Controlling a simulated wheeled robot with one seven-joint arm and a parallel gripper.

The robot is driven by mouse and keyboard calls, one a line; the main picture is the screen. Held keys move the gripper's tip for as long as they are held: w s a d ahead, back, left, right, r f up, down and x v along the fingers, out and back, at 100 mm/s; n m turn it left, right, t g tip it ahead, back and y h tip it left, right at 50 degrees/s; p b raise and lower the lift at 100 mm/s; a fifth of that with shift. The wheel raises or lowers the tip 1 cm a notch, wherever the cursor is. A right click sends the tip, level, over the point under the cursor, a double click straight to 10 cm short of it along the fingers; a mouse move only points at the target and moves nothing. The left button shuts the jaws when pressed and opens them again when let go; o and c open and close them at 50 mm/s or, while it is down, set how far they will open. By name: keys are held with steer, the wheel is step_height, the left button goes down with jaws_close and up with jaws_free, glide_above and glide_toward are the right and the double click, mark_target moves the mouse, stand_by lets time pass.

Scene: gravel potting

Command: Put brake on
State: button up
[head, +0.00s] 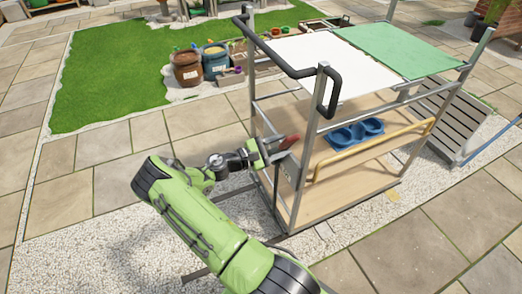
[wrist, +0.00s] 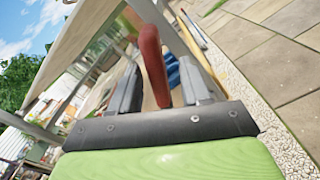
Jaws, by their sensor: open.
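The cart (head: 320,120) has a metal frame, a black push handle (head: 300,72) and a wooden lower shelf (head: 350,190). A red lever (head: 288,141), which looks like the brake lever, shows at the cart's near left side. In the wrist view the red lever (wrist: 152,62) stands between the two open fingers of my gripper (wrist: 158,85), with space visible on both sides. My gripper (head: 270,150) is beside the cart frame in the head view. The lever's lower end is hidden behind the gripper body in the wrist view.
A blue double bowl (head: 355,133) is on the cart shelf. A yellow bar (head: 370,150) runs along its right side. White (head: 320,62) and green (head: 400,48) panels cover the top. Brown (head: 187,68) and blue (head: 215,60) barrels stand behind. Paving (head: 110,165) on the left is clear.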

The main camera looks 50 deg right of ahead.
steer(key=p+v, duration=0.1)
steer(key=v, duration=1.1)
